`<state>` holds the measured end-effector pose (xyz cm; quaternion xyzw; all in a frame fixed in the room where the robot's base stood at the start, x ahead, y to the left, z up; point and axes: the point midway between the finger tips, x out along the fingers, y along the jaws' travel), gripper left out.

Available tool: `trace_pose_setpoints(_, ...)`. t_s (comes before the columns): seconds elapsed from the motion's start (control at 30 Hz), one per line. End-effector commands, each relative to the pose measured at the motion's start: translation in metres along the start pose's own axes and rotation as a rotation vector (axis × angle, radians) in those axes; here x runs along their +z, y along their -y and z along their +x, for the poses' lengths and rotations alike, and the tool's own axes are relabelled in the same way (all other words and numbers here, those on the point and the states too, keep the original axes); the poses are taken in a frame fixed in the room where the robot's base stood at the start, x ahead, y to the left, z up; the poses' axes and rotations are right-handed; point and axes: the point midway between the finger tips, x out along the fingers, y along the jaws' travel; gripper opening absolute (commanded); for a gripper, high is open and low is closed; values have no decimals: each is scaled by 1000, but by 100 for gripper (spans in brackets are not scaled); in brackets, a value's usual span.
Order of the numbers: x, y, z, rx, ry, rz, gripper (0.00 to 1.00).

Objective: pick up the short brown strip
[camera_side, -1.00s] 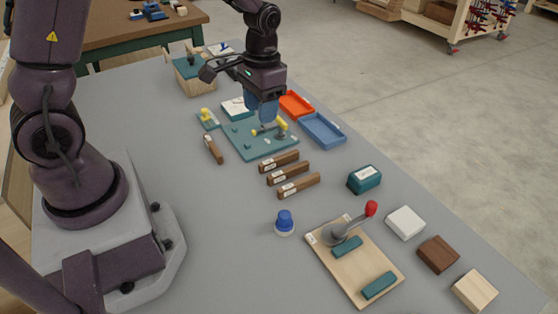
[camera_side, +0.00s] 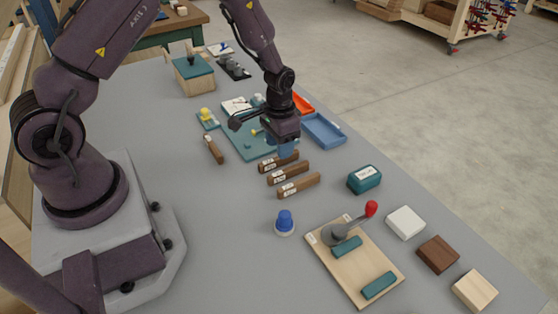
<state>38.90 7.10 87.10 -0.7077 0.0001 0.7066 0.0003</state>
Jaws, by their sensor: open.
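Three brown strips with white labels lie side by side near the middle of the table: a far one (camera_side: 270,164), a middle one (camera_side: 288,173) and a near one (camera_side: 299,186). A fourth brown strip (camera_side: 213,149) lies apart to the left, turned another way. I cannot tell from their looks which is the short one. My gripper (camera_side: 287,153) has blue fingers pointing down over the far strip of the three and hides part of its right half. It is open; I cannot tell whether the fingers touch the strip.
A teal board (camera_side: 238,140) lies behind the strips, with blue (camera_side: 324,131) and orange (camera_side: 302,105) trays to its right. A teal box (camera_side: 364,179), a blue-topped knob (camera_side: 285,222) and a wooden clamp board (camera_side: 345,265) stand nearer.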

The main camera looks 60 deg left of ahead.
Motion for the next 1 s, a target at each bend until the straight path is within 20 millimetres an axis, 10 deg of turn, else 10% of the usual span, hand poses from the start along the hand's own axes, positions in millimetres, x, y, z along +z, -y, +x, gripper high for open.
trace_pose_setpoints(0.5,0,1,40,0,1,0,45)
trace_pose_setpoints(0.73,0,1,39,0,1,-1,0)
trace_pose_setpoints(1.0,0,1,39,0,1,-1,0)
